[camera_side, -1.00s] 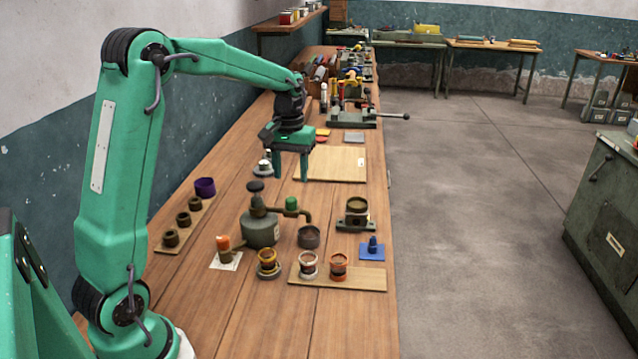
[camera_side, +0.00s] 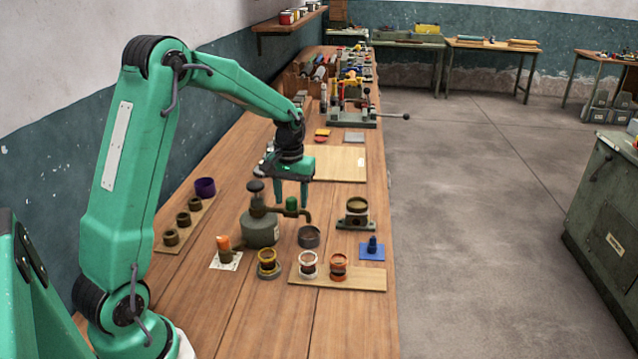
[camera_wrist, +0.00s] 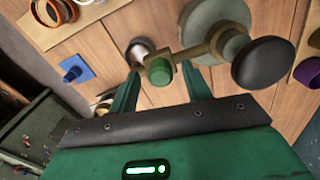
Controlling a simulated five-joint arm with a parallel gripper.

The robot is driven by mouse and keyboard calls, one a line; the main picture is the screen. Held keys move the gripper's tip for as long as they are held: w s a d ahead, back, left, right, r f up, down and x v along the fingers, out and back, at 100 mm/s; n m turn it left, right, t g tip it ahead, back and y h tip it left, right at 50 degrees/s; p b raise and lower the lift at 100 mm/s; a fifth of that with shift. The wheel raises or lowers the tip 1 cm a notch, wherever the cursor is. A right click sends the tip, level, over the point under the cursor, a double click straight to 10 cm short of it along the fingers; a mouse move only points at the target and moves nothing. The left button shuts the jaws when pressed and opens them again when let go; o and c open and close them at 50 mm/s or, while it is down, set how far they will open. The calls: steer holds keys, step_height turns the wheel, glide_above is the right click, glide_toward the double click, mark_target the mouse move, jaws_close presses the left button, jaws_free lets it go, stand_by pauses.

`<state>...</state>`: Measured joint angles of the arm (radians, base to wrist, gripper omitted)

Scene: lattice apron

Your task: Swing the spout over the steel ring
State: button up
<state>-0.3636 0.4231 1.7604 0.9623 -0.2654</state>
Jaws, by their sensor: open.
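The spout (camera_side: 303,213) is a brown arm reaching right from a grey pot (camera_side: 262,232), with a green knob (camera_side: 291,203) on top. A grey ring-like cup (camera_side: 309,238) stands below its end in the side view; I cannot tell whether this is the steel ring. My gripper (camera_side: 291,203) is open, fingers pointing down at the green knob. In the wrist view the green knob (camera_wrist: 160,72) shows between the fingertips of my gripper (camera_wrist: 161,76); contact cannot be told. The spout's end there lies over a pale cup (camera_wrist: 140,50).
The pot's black top knob (camera_side: 255,187) stands close left of my gripper. White-rimmed (camera_side: 308,262) and orange (camera_side: 339,266) rings sit on a front board (camera_side: 365,279), a yellowish ring (camera_side: 267,258) left of them. A dark cup holder (camera_side: 356,213) and blue pad (camera_side: 372,254) lie right.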

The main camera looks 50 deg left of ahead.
jaws_close()
steer(key=shift+d, duration=0.1)
steer(key=s+d+m, duration=0.2)
steer(key=s+m, duration=0.7)
steer(key=m, duration=0.4)
steer(key=shift+s+m, duration=0.3)
steer(key=shift+s, duration=0.1)
steer(key=shift+a, duration=0.1)
stand_by(0.5)
jaws_free()
